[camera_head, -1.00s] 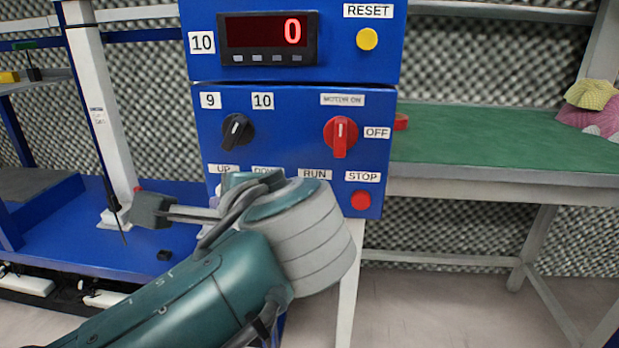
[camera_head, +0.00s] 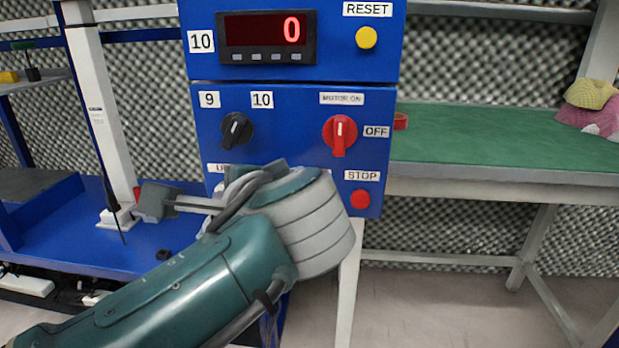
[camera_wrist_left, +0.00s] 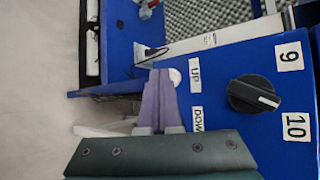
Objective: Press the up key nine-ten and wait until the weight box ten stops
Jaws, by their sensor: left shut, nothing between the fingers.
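The blue control panel (camera_head: 290,100) stands in front of me. My left arm covers the key row in the head view, leaving part of the UP label (camera_head: 219,168) showing. In the left wrist view, a round white key (camera_wrist_left: 175,77) sits beside the UP label (camera_wrist_left: 195,76). My left gripper (camera_wrist_left: 158,76) is shut and empty, its tips beside that key; I cannot tell whether they touch it. The black nine-ten selector (camera_head: 236,130) has the 9 and 10 labels above it. The display (camera_head: 268,38), labelled 10, reads 0. I cannot identify weight box ten.
The red MOTOR ON/OFF switch (camera_head: 340,134), red STOP button (camera_head: 360,199) and yellow RESET button (camera_head: 366,38) are on the panel. A blue rig with a white column (camera_head: 95,105) stands at the left. A green-topped bench (camera_head: 500,140) is at the right.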

